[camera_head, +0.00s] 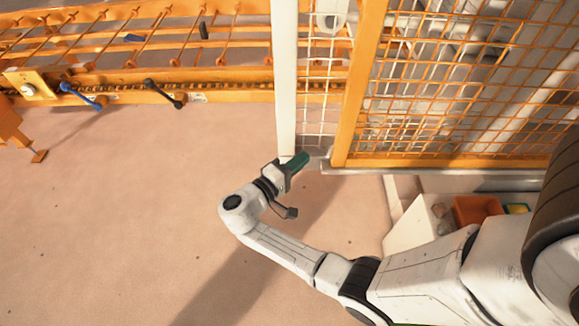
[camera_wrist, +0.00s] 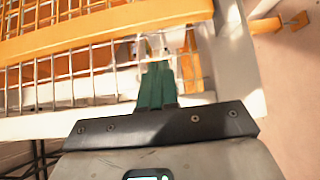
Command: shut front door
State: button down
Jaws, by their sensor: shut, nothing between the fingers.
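A white-framed mesh panel, which looks like the front door, shows its upright edge (camera_head: 285,80) left of the orange-framed mesh guard (camera_head: 345,100). It partly overlaps behind that guard, and a gap of white mesh shows between them. My gripper (camera_head: 299,160) has green fingers, shut and empty, at the lower end of the white upright. In the wrist view the green fingers (camera_wrist: 157,85) are together and point toward the narrow space between the orange-framed mesh and a white upright (camera_wrist: 238,60). I cannot tell whether they touch the upright. The far side of the door is hidden.
An orange conveyor (camera_head: 130,80) with rods runs across the back left, with a blue lever (camera_head: 82,95) and a black lever (camera_head: 162,93). A white box with an orange bin (camera_head: 475,208) stands lower right. The floor (camera_head: 120,220) at left is clear.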

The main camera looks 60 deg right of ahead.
jog(key=s+d+p, duration=0.2)
jog(key=s+d, duration=0.2)
jog(key=d, duration=0.1)
jog(key=shift+s+d, duration=0.2)
jog(key=shift+s, duration=0.05)
